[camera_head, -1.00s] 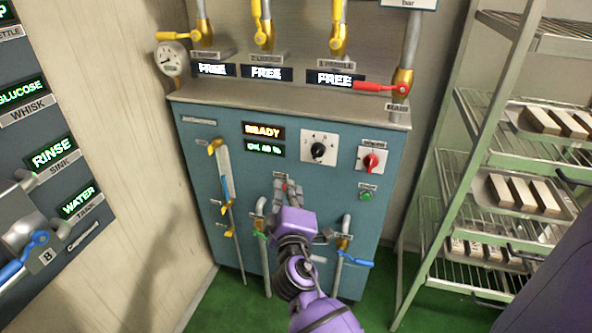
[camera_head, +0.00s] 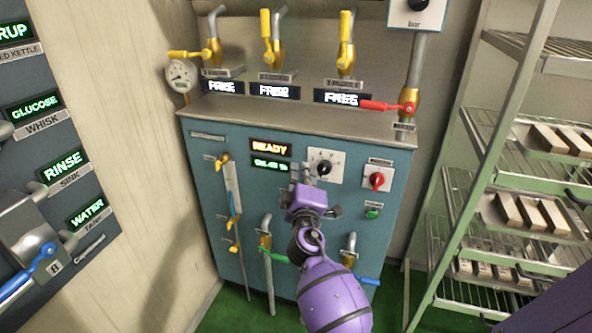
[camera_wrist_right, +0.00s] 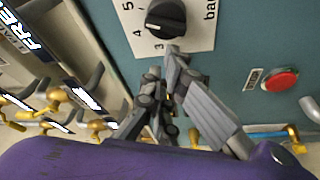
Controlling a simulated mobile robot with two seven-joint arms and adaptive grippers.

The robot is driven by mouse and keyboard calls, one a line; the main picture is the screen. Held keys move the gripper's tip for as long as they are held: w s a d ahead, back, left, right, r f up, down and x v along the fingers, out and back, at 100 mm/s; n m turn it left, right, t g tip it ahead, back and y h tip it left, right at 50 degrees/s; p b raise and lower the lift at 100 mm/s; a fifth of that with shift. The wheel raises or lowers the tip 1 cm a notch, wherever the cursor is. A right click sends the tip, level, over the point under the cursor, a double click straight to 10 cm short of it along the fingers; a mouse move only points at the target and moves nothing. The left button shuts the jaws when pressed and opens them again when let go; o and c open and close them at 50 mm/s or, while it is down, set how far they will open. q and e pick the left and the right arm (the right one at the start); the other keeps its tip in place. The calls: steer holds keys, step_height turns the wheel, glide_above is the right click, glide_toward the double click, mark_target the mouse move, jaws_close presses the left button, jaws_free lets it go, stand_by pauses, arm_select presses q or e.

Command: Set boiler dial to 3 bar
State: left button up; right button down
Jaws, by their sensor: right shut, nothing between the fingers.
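The dial, a black knob (camera_head: 323,168) on a white plate, sits on the teal boiler panel (camera_head: 225,140). The right wrist view shows it close up as a black knob (camera_wrist_right: 165,18) with the numbers 3, 4 and 5 and the word "bar" around it. My left gripper is not in view.
A red rotary knob (camera_head: 378,180) and a green button (camera_head: 372,212) are right of the dial. A red button (camera_wrist_right: 281,79) shows in the wrist view. Another black knob (camera_head: 418,3) marked "bar" is at the top. A tray rack (camera_head: 500,150) stands on the right.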

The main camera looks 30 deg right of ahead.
steer(key=shift+s+d+f, duration=0.2)
stand_by(0.4)
steer(key=shift+n+p, duration=0.4)
steer(key=shift+p, duration=0.15)
steer(key=shift+f+n+y+p, duration=0.3)
steer(key=shift+n+y+p, duration=0.2)
steer(key=shift+n+p, duration=0.5)
